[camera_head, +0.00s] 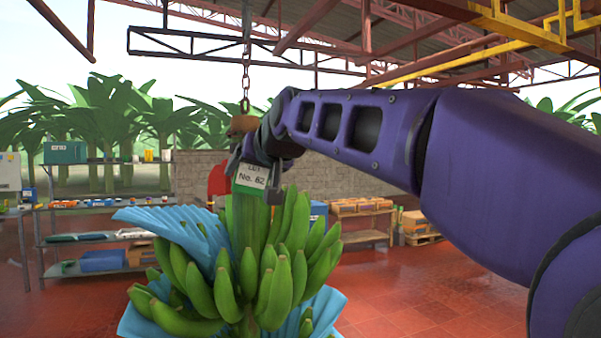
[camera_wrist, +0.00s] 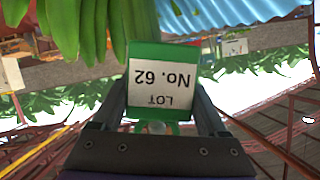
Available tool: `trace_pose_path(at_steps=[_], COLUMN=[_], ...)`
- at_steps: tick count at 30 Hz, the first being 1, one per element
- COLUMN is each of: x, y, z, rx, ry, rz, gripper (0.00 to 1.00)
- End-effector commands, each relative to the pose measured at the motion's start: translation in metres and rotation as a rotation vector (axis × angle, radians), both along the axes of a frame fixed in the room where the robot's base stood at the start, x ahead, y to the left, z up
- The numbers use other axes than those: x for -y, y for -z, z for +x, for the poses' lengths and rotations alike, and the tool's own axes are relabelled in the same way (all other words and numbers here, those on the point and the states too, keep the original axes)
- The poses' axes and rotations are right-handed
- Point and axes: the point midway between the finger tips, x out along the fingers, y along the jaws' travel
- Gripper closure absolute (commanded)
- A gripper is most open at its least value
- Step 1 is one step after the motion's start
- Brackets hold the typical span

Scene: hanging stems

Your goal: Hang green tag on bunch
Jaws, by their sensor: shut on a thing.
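The green tag (camera_wrist: 161,52) has a white label that reads LOT No. 62, upside down in the wrist view. My gripper (camera_wrist: 163,103) is shut on the tag, with a finger at each side of it. In the head view the tag (camera_head: 250,178) is in front of the upper stem of the banana bunch (camera_head: 283,262). The bunch hangs below a chain, with green bananas and blue sheeting around it. My gripper (camera_head: 254,180) is just below the brown stem top. Whether the tag touches the stem, I cannot tell.
A metal chain (camera_head: 246,75) rises above the stem. Blue sheeting (camera_head: 180,235) spreads to the left of the bunch. A shelf (camera_head: 95,240) with boxes stands at the left, and pallets with crates (camera_head: 362,207) stand behind at the right. The red floor is clear at the lower right.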

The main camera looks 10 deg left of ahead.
Motion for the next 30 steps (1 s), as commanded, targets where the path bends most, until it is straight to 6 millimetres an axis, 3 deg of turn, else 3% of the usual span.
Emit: trace_pose_path(at_steps=[30], x=[-0.008], y=[0.000], z=[0.013], rx=[-0.001], ry=[0.000], rz=[-0.001], gripper=[0.95])
